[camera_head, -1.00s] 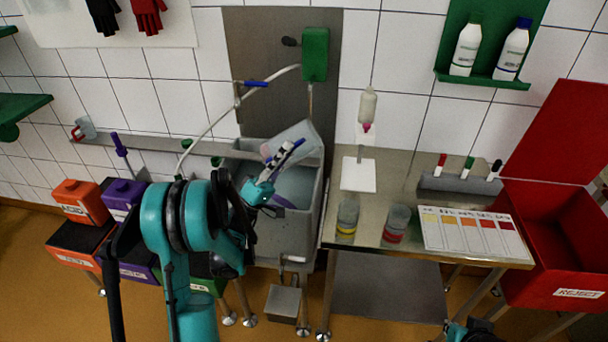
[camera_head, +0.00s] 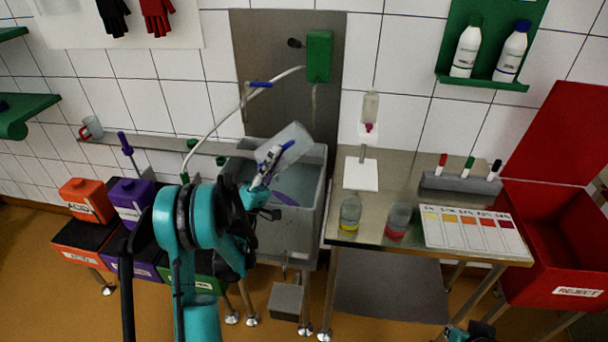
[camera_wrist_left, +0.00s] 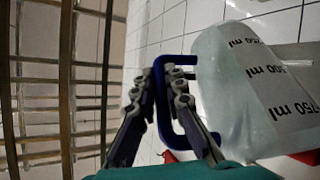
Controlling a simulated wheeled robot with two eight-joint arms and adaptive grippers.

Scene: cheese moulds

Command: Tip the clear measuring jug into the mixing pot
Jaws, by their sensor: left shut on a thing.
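The clear measuring jug (camera_head: 292,143) is tilted over the grey basin with liquid (camera_head: 321,200) in the head view. My left gripper (camera_head: 266,165) is shut on its blue handle. In the left wrist view the fingers (camera_wrist_left: 178,100) close around that handle, and the jug's pale wall (camera_wrist_left: 235,85) carries black ml marks. I cannot tell how much liquid the jug holds. No separate mixing pot can be made out; a purple thing (camera_head: 290,199) shows inside the basin. A small part of my right arm (camera_head: 470,333) shows at the bottom edge, its gripper too cropped to read.
A steel table (camera_head: 415,180) to the right holds a yellow-bottomed beaker (camera_head: 350,213), a red-bottomed beaker (camera_head: 397,222) and a colour chart (camera_head: 472,233). A green dispenser (camera_head: 319,56) hangs above the basin. Orange (camera_head: 87,202) and purple (camera_head: 130,200) canisters stand left. A red reject bin (camera_head: 565,275) stands far right.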

